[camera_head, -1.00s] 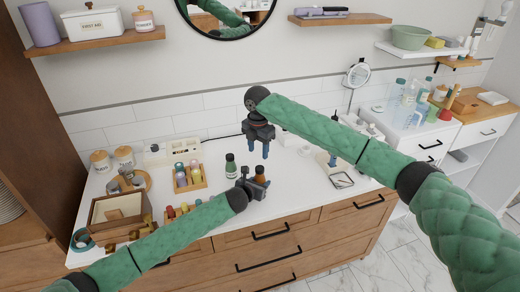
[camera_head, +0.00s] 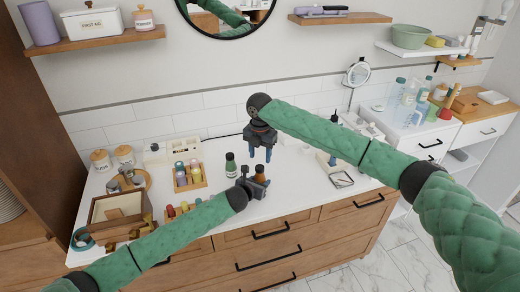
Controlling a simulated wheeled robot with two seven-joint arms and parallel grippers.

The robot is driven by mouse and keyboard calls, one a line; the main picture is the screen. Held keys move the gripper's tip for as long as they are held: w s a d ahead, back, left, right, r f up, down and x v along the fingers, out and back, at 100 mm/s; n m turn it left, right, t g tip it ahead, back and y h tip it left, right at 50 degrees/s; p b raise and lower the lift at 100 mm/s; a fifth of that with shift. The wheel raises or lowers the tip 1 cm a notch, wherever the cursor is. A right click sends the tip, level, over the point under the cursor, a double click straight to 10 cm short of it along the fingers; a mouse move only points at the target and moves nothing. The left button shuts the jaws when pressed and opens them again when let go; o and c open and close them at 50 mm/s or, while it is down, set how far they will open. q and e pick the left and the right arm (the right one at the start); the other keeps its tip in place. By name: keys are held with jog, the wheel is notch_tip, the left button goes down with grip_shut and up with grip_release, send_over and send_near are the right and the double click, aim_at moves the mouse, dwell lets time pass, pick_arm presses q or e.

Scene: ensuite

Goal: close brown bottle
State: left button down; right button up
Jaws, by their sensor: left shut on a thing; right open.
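The brown bottle (camera_head: 260,173) stands on the white counter, partly hidden by my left gripper. My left gripper (camera_head: 261,181) is shut on the brown bottle, coming in from the left and front. My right gripper (camera_head: 260,155) is open, pointing down just above the brown bottle. The bottle's cap cannot be made out.
A green bottle (camera_head: 231,165) with a dark cap stands just left of the brown bottle. A wooden rack of small bottles (camera_head: 189,178) is further left. The counter's front edge is close.

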aim_at(260, 167)
jog(key=shift+f, duration=2.7)
jog(key=shift+c, duration=0.5)
